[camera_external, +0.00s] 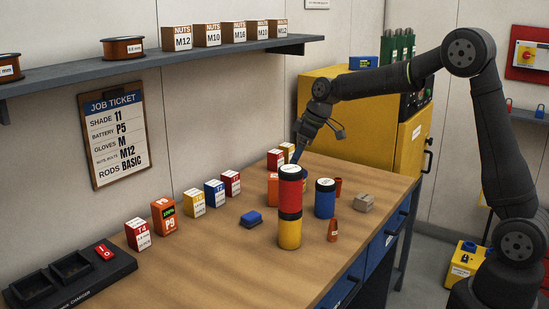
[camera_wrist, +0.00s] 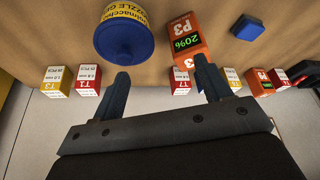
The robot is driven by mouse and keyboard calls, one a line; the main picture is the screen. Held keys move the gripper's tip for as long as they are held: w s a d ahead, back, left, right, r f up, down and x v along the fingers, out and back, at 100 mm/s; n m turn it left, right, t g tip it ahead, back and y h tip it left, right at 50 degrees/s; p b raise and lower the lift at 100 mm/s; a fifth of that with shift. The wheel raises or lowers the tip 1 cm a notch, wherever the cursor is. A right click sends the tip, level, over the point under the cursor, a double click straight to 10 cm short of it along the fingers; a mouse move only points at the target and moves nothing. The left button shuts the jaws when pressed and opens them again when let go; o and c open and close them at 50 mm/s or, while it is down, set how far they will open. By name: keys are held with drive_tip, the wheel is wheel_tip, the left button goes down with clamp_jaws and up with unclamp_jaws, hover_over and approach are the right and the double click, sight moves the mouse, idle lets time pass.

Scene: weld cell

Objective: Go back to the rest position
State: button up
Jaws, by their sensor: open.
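My gripper (camera_external: 316,141) hangs above the far part of the workbench (camera_external: 215,250), beyond the red-and-yellow stack. In the wrist view its fingers (camera_wrist: 161,68) are spread, with nothing held between them. A yellow tub with a blue lid (camera_wrist: 124,40) is in front of the left finger. Whether the fingers touch either is not clear. In the external view, the stack hides part of the area under my gripper.
The red-over-yellow stack of cans (camera_external: 289,205) stands tall near my gripper, beside a blue can (camera_external: 325,198). Several small boxes line the wall side, with a P5 battery (camera_external: 164,216) and charger (camera_external: 70,283). A shelf (camera_external: 160,65) and yellow cabinet (camera_external: 345,100) stand behind.

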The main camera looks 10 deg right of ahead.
drive_tip(key=w+a+r+m+t+h, duration=0.1)
drive_tip(key=w+m, duration=0.1)
drive_tip(key=w, duration=0.5)
drive_tip(key=w+a+r+m, duration=0.1)
drive_tip(key=w+a+m, duration=0.1)
drive_tip(key=w, duration=0.5)
drive_tip(key=shift+s+a+f, duration=0.4)
drive_tip(key=shift+a+f, duration=0.9)
drive_tip(key=shift+a, duration=0.55)
drive_tip(key=shift+s+a+f, duration=0.4)
drive_tip(key=shift+a+f, duration=0.95)
drive_tip(key=shift+a, duration=0.5)
drive_tip(key=shift+s+a+f, duration=0.4)
drive_tip(key=shift+a+f, duration=0.9)
drive_tip(key=shift+a, duration=0.55)
